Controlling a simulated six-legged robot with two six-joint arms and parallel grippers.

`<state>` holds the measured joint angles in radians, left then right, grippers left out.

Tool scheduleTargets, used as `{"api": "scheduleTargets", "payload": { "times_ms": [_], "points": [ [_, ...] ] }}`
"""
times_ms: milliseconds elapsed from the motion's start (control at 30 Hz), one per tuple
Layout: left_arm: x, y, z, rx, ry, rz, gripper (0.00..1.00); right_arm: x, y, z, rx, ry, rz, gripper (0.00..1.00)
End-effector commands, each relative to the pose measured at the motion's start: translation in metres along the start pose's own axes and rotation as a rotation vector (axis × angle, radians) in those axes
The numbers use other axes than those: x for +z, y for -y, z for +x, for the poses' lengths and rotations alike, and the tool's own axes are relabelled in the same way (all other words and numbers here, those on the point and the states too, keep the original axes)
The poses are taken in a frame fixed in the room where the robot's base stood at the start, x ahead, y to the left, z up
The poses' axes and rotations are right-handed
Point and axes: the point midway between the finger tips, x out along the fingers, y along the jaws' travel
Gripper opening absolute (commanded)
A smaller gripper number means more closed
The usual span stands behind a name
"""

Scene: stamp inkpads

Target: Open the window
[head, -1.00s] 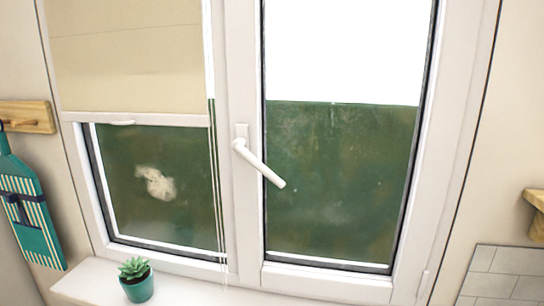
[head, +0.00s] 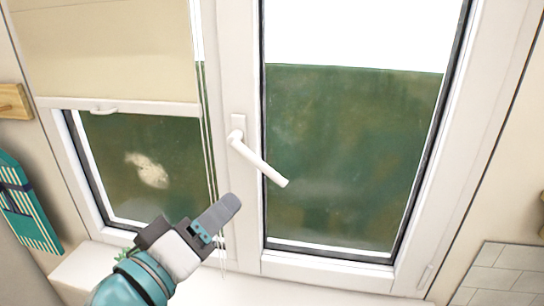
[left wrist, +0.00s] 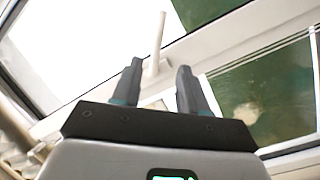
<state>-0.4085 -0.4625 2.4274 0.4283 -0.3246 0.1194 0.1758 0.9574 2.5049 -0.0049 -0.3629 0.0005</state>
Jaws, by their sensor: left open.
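The window has a right sash (head: 350,160) with a white handle (head: 258,160) on its left frame. The handle slants down to the right. My left gripper (head: 228,205) is below and a little left of the handle in the head view, apart from it in the picture. In the left wrist view the gripper (left wrist: 160,80) has its two fingers apart with nothing between them. The handle (left wrist: 155,50) shows just beyond the fingertips there. My right gripper is not in view.
A beige blind (head: 105,50) covers the upper left pane, with thin cords (head: 211,150) hanging beside the middle frame. A plant on the sill (head: 85,268) is mostly hidden behind my left arm. A teal striped board (head: 25,205) hangs at left.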

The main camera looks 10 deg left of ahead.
Motion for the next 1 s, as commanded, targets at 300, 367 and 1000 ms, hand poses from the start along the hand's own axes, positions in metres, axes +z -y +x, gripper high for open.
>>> {"api": "scheduleTargets", "payload": {
  "times_ms": [300, 367, 1000],
  "points": [
    [0.003, 0.000, 0.055, -0.001, 0.009, 0.002, 0.43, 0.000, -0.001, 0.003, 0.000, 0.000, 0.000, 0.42],
    [0.001, -0.001, 0.070, -0.001, 0.009, 0.003, 0.43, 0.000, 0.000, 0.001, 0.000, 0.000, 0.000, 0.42],
    [0.001, 0.000, 0.166, 0.002, 0.006, 0.000, 0.43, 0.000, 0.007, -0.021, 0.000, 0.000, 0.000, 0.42]
  ]
}}
